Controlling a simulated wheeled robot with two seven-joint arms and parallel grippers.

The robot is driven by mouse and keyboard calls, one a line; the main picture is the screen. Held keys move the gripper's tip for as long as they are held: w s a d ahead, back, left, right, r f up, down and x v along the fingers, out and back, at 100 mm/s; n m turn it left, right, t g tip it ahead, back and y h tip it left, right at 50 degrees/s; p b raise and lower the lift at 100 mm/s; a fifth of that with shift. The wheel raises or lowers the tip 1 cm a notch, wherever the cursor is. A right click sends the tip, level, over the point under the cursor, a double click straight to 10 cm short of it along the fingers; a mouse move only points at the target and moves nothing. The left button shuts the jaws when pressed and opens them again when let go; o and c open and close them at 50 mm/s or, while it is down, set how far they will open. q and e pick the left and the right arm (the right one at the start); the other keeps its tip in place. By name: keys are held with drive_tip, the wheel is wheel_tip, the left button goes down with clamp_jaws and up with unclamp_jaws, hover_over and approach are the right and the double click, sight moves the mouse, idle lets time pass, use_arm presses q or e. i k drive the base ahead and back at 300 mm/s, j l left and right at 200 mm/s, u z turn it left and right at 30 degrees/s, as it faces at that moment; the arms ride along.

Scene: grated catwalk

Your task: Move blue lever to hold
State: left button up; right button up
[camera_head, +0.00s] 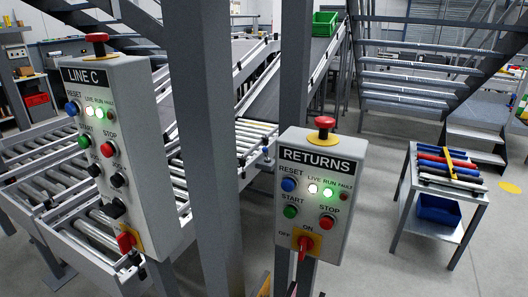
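I see no blue lever and no HOLD mark in the head view. The grey LINE C control box (140,150) stands at left, with a red rotary handle (126,242) on a yellow plate near its bottom. The grey RETURNS control box (348,222) stands at centre right, with a red rotary handle (306,244) on a yellow plate marked OFF and ON. Each box has a blue RESET button, one on LINE C (72,108) and one on RETURNS (289,185). Neither of my grippers can be made out.
A thick grey post (207,150) rises between the boxes. Roller conveyors (30,150) run behind them. A green crate (324,23) sits up at the back. A cart (481,199) at right carries coloured long items and a blue bin (438,209). Grey floor (380,275) shows at lower right.

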sight(265, 150)
drive_tip(key=i+l+u, duration=0.15)
drive_tip(key=l, duration=0.25)
drive_tip(key=i+l+u, duration=0.15)
drive_tip(key=l, duration=0.25)
drive_tip(key=i+l+u, duration=0.15)
drive_tip(key=l, duration=0.25)
drive_tip(key=l+u, duration=0.15)
drive_tip(key=l, duration=0.25)
